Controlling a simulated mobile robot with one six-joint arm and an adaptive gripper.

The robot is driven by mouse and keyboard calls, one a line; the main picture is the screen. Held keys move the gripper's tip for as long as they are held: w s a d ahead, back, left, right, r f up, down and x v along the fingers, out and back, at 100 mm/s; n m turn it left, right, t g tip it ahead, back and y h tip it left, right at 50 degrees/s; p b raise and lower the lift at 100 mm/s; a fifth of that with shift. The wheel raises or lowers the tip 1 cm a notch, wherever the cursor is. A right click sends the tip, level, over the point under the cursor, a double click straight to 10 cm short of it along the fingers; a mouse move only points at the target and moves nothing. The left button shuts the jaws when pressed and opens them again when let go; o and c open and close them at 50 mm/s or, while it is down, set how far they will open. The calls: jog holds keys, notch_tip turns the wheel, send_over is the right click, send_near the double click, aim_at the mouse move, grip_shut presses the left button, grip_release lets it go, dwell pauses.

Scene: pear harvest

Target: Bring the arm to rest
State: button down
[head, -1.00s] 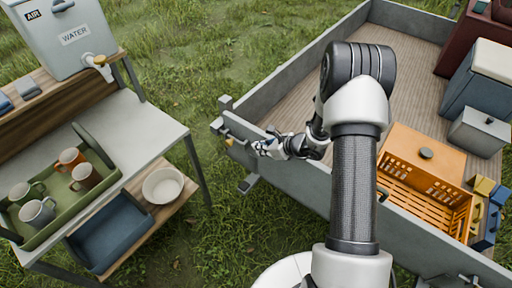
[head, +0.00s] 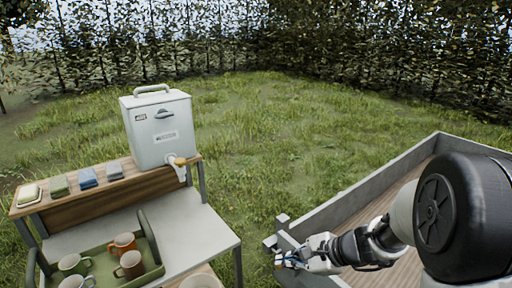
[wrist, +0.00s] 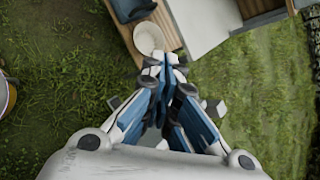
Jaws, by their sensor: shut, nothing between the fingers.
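My gripper (head: 290,260) is at the left end of my arm in the head view, beside the corner of the grey trailer (head: 372,192). In the wrist view my gripper (wrist: 165,62) has its blue-and-white fingers drawn together at the tips. Nothing shows between them. The fingers point toward a white bowl (wrist: 149,37) on the lower shelf of the table, which lies well below and apart. My arm reaches in from the right of the head view, bent, with a large dark joint close to the camera.
A table (head: 196,238) on the left bears a water dispenser (head: 157,128), folded cloths (head: 88,178) and a green tray (head: 154,262) with several mugs (head: 131,264). Open grass lies behind, up to a hedge (head: 300,45). The trailer wall stands close to my gripper.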

jog(key=s+a+r+n+g, duration=0.1)
jog(key=s+a+r+n, duration=0.2)
jog(key=s+r+n, duration=0.3)
jog(key=s+d+r+n+h, duration=0.2)
jog(key=s+n, duration=0.2)
jog(key=s, duration=0.2)
jog(key=s+d+r+n+h, duration=0.2)
jog(key=s+d+n+h, duration=0.1)
jog(key=s, duration=0.4)
jog(key=s+d+r+n+h, duration=0.2)
jog(key=s+d+n, duration=0.1)
jog(key=s, duration=0.4)
jog(key=shift+d+r+n+h, duration=0.25)
jog(key=shift+n+h, duration=0.15)
jog(key=shift+n, duration=0.4)
jog(key=shift+s, duration=0.15)
